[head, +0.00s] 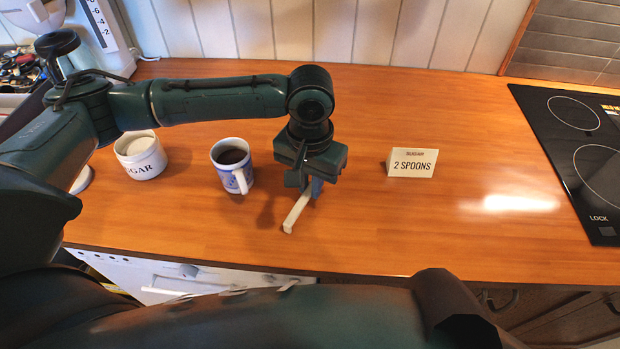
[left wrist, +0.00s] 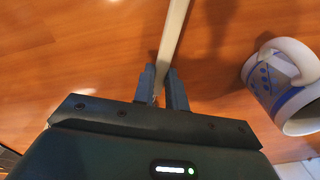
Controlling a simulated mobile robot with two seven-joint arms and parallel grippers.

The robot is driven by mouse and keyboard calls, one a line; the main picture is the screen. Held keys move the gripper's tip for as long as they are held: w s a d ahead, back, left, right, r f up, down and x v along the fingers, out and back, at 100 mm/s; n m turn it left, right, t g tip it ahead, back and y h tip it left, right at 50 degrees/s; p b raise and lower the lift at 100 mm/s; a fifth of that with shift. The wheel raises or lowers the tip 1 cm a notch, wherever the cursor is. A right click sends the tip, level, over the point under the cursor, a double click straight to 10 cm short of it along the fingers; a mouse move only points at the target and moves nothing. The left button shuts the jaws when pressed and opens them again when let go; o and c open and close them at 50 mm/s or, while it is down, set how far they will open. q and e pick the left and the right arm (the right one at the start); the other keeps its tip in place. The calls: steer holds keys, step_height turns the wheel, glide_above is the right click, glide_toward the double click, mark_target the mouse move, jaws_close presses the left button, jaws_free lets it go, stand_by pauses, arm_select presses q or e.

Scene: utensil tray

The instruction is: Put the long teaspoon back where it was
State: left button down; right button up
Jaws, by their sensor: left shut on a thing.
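My left gripper (head: 314,187) is low over the wooden counter, to the right of the mug. It is shut on the long teaspoon (head: 296,214), whose pale, straight handle sticks out toward the counter's front edge. In the left wrist view the handle (left wrist: 173,38) runs up from between the fingertips (left wrist: 164,76) and out of the top of the picture. The spoon's bowl is not visible. I cannot tell whether the spoon touches the counter. My right gripper is not in view.
A blue-and-white mug (head: 239,180) of dark drink stands left of my left gripper. A white sugar pot (head: 140,163) is farther left. A card reading "2 spoons" (head: 412,163) stands right. A black hob (head: 577,150) is far right. The counter between card and hob is clear.

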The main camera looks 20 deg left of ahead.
arm_select(q)
steer(key=c, duration=1.3)
jaws_free()
steer(key=shift+c, duration=0.2)
